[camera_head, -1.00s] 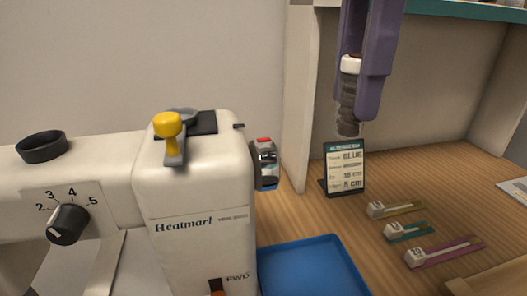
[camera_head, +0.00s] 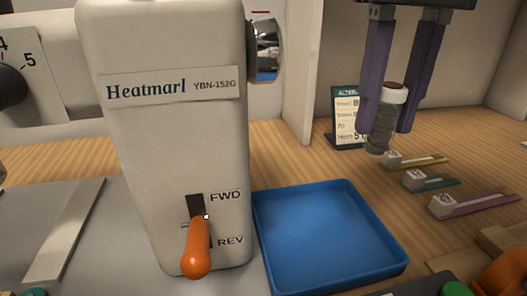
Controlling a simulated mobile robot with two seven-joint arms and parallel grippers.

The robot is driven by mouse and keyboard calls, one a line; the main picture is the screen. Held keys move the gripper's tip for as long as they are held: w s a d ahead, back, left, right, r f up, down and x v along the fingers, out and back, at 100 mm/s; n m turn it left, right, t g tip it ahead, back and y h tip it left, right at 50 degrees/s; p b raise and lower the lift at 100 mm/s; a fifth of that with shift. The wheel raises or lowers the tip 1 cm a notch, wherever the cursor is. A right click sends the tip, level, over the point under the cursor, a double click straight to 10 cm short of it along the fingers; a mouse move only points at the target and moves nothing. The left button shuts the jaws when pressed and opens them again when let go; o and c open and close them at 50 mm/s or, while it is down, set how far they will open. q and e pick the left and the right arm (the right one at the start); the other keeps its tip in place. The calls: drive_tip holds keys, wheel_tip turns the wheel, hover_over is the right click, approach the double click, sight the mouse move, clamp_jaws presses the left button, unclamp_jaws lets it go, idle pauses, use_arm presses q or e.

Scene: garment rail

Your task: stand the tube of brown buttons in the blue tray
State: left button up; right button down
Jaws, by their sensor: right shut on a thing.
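The tube of brown buttons (camera_head: 380,128) is a slim clear tube with dark contents and a white cap with a brown top. It hangs nearly upright, slightly tilted, between the purple fingers of my right gripper (camera_head: 389,115), which is shut on it. The tube is beyond and to the right of the blue tray (camera_head: 390,270), apparently above the table. The blue tray is square, shallow and empty, lying right of the sewing machine. My left gripper is not in view.
A white sewing machine (camera_head: 160,130) with an orange lever (camera_head: 198,250) stands just left of the tray. A sign card (camera_head: 346,112) stands behind the tube. Several coloured strips with white blocks, one purple (camera_head: 480,198), lie right of the tray. An orange object (camera_head: 508,274) is at lower right.

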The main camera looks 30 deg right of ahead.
wheel_tip(320, 180, down, 11)
drive_tip(key=shift+f+b, duration=0.2)
drive_tip(key=shift+b, duration=1.05)
wheel_tip(320, 180, down, 4)
drive_tip(key=shift+r+b, duration=0.2)
drive_tip(key=shift+b, duration=0.25)
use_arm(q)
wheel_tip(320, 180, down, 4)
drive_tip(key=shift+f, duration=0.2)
